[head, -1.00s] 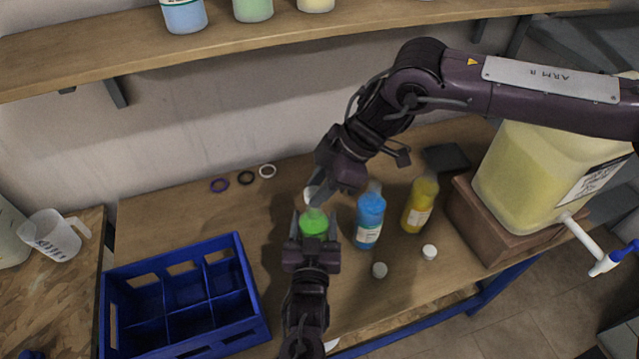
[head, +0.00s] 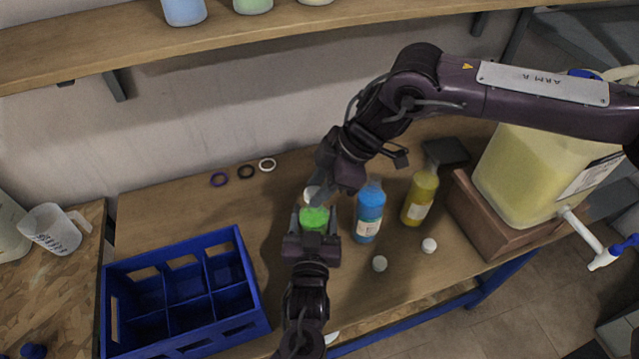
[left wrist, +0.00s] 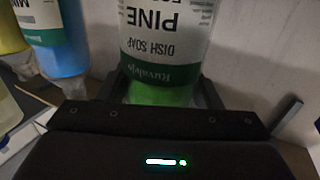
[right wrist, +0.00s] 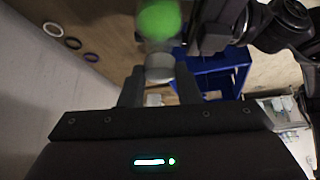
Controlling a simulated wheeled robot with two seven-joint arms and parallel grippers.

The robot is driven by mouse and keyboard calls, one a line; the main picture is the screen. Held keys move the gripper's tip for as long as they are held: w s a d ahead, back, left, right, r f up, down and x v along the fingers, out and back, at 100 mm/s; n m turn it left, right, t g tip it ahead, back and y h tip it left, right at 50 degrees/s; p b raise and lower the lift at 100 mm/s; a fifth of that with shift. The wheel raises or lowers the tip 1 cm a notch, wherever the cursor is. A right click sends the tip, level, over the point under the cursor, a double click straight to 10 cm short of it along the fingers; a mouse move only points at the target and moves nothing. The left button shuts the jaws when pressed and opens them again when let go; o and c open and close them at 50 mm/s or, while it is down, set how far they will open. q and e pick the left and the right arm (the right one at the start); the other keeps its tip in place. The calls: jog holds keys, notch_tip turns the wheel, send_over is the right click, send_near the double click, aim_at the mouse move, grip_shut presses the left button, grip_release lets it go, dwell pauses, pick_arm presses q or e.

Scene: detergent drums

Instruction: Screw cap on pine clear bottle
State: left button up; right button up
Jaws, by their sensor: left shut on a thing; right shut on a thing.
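The pine bottle (head: 314,219) is clear with green liquid, and its label reads PINE dish soap in the left wrist view (left wrist: 165,45). My left gripper (head: 314,226) is shut around the bottle's body.
An empty blue crate (head: 245,262) is at left. Rings (head: 219,180) lie behind. A large yellow container (head: 535,175) stands at right.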

jog(key=shift+f, duration=0.5)
pick_arm(q)
grip_shut()
pick_arm(e)
jog(key=shift+s+a+f+m+t, duration=0.15)
jog(key=shift+m+t, duration=0.15)
jog(key=shift+m, duration=0.25)
jog(key=shift+s+d+m+t, duration=0.1)
jog(key=shift+m+t, duration=0.2)
jog(key=shift+m, duration=0.25)
jog(key=m+t, duration=0.1)
jog(key=m, duration=0.1)
jog(key=m+t+h, duration=0.1)
jog(key=m, duration=0.3)
jog(key=shift+s+a+t, duration=0.15)
jog(key=shift+s+t, duration=0.2)
jog(key=shift+t, duration=0.05)
jog(key=m, duration=0.1)
jog(key=m+t+h, duration=0.1)
jog(key=m, duration=0.1)
jog(key=m+h, duration=0.1)
jog(key=m, duration=0.1)
jog(key=shift+a+t, duration=0.3)
jog(key=m+h, duration=0.1)
jog(key=m, duration=0.2)
jog(key=shift+t+h, duration=0.3)
jog(key=shift+h, duration=0.1)
jog(key=o, duration=0.9)
